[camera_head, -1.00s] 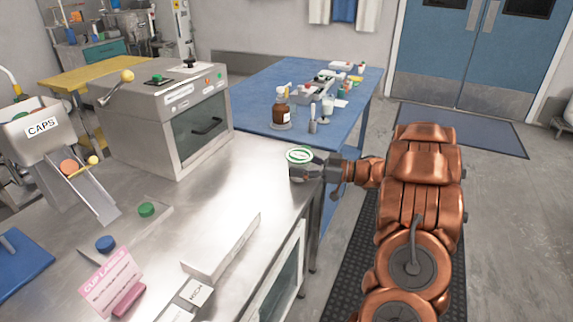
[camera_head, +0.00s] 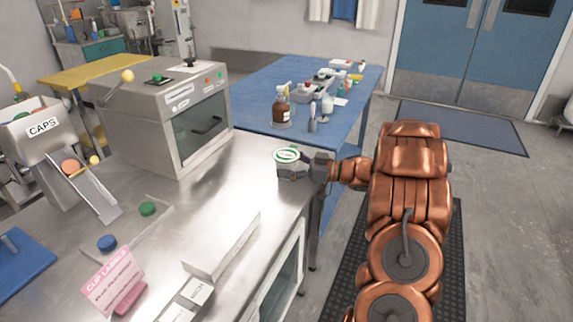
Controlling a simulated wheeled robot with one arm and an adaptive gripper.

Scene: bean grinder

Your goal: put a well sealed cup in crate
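A cup with a round white and green top (camera_head: 286,155) is at the far right corner of the steel counter. My gripper (camera_head: 289,171) reaches it from the right, with its fingers around the cup just below the top. The fingers hide most of the cup's body, and I cannot tell how well its lid is sealed. I cannot tell whether the cup touches the counter. I cannot make out a crate in this view.
A grey machine with a dark glass door (camera_head: 202,125) stands on the counter (camera_head: 200,222). A caps dispenser (camera_head: 42,128), loose green (camera_head: 148,208) and blue (camera_head: 107,243) caps and a pink label sign (camera_head: 112,277) are left. A blue table (camera_head: 262,84) with bottles stands behind.

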